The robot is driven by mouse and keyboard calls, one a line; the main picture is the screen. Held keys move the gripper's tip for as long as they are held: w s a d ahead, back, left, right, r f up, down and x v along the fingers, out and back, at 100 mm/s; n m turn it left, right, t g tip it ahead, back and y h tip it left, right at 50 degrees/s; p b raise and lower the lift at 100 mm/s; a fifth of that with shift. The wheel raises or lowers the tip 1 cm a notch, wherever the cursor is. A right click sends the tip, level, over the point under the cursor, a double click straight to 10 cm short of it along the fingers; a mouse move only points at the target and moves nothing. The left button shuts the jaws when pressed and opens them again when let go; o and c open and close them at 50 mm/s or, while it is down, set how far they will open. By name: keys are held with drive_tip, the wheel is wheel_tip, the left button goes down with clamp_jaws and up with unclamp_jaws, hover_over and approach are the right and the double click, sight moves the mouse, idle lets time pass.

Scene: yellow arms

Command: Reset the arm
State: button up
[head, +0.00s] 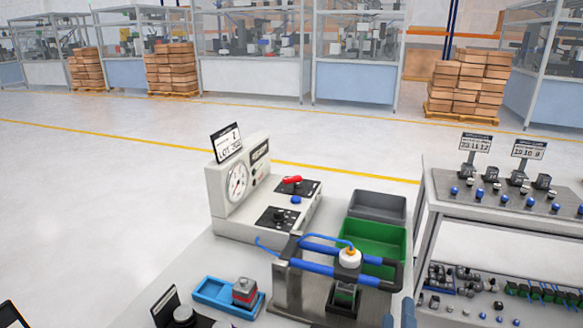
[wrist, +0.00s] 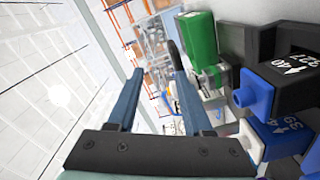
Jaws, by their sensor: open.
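My gripper (wrist: 157,62) shows in the wrist view with its two blue-grey fingers spread apart. Nothing is held between them. The fingers point up the picture, toward the distant machines of the hall. My arm cannot be made out clearly in the head view, so the gripper's place over the table is not shown there.
In the wrist view, a green block (wrist: 201,36) and blue-ended black parts (wrist: 257,92) lie close right of the fingers. In the head view, a gauge box (head: 237,184), green bin (head: 376,241), blue tray (head: 213,291) and blue-barred fixture (head: 288,289) crowd the table. A shelf (head: 487,206) stands right.

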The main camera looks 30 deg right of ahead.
drive_tip(key=w+a+r+m+t+y+p, duration=0.1)
drive_tip(key=w+a+r+t+p, duration=0.2)
drive_tip(key=r, duration=0.5)
drive_tip(key=w+a+r+m+t+y, duration=0.1)
drive_tip(key=w+a+r+t, duration=0.1)
drive_tip(key=w+a+r, duration=0.5)
drive_tip(key=w+a+r+m+t+y+p, duration=0.1)
drive_tip(key=a+r+t+p, duration=0.15)
drive_tip(key=r, duration=0.75)
drive_tip(key=s+a+r+t+y+p, duration=0.1)
drive_tip(key=s+a+r+t+y, duration=0.1)
drive_tip(key=a+r, duration=0.4)
drive_tip(key=s+a+r+t+y+p, duration=0.1)
drive_tip(key=s+a+r+t+y, duration=0.1)
drive_tip(key=a+r+t+y, duration=0.2)
drive_tip(key=s+a+r+t+y+p, duration=0.2)
drive_tip(key=a+r+y, duration=0.3)
drive_tip(key=a+r, duration=0.5)
wheel_tip(320, 180, up, 7)
drive_tip(key=shift+s+a+f+t, duration=0.1)
drive_tip(key=shift+s+a+t, duration=0.15)
drive_tip(key=shift+t, duration=0.2)
